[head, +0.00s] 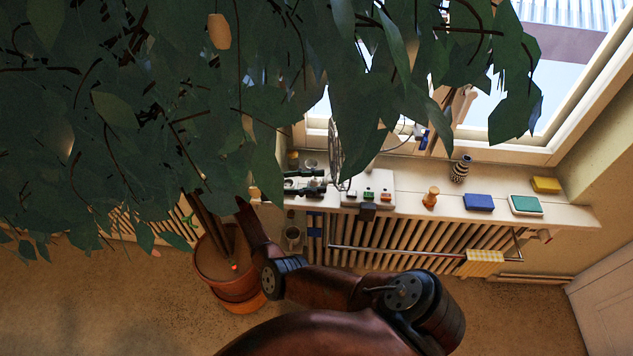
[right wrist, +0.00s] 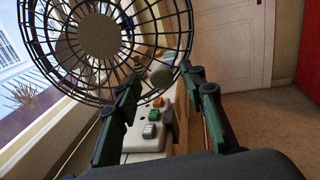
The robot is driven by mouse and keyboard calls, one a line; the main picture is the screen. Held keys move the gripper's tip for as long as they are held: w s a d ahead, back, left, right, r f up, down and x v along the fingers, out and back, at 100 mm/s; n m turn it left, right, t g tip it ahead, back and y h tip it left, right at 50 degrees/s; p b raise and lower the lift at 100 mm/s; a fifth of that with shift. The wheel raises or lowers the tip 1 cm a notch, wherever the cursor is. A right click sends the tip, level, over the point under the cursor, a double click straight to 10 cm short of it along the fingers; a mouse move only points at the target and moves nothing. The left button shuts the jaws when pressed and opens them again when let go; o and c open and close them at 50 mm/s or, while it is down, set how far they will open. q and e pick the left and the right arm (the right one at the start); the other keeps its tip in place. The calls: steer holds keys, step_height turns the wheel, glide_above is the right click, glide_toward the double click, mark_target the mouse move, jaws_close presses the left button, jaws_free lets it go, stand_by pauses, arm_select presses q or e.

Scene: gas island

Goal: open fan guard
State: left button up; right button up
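The fan stands on the window sill. Its round wire guard (head: 336,158) is seen nearly edge-on in the head view and fills the upper left of the right wrist view (right wrist: 62,68), with a grey disc in its middle. The fan's pale base (head: 352,201) carries red and green buttons, which also show in the right wrist view (right wrist: 152,113). My right gripper (head: 318,186) is open and empty, close to the guard's left side. In the right wrist view its green fingers (right wrist: 164,82) are spread below the guard, with the base beyond them. My left gripper is not in view.
A leafy plant (head: 120,110) in a clay pot (head: 225,265) hides the upper left. On the sill (head: 405,180) stand a wooden figure (head: 430,198), a striped vase (head: 460,169) and blue, green and yellow boxes. A radiator (head: 400,240) with a rail runs below.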

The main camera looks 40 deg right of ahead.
glide_toward(334, 159)
steer(key=x, duration=0.4)
steer(key=shift+s+d+r, duration=0.1)
steer(key=shift+s+d, duration=0.1)
steer(key=shift+s, duration=0.15)
steer(key=shift+r, duration=0.1)
